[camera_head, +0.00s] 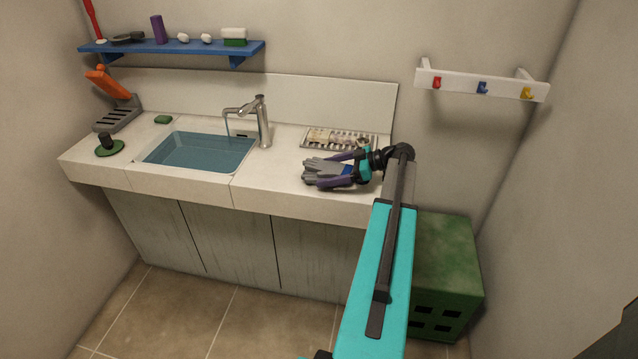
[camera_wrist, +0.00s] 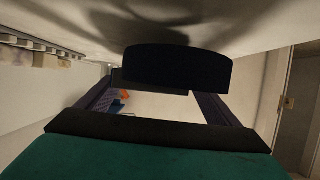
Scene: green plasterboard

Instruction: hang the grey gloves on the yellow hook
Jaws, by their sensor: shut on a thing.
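The grey gloves (camera_head: 322,166) are at the right part of the white counter, with a blue cuff towards my gripper. My gripper (camera_head: 328,172) reaches in from the right with its purple fingers along both sides of the gloves and is shut on them. Whether the gloves still touch the counter I cannot tell. The yellow hook (camera_head: 527,93) is the rightmost hook on a white wall rack (camera_head: 455,83). In the wrist view, the purple fingers show beyond a dark block; the gloves cannot be made out there.
A red hook (camera_head: 437,82) and a blue hook (camera_head: 482,88) share the rack. A dish rack (camera_head: 340,139) lies behind the gloves. A water-filled sink (camera_head: 197,151) and faucet (camera_head: 262,120) stand left. A green crate (camera_head: 447,265) stands right of the counter, below the rack.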

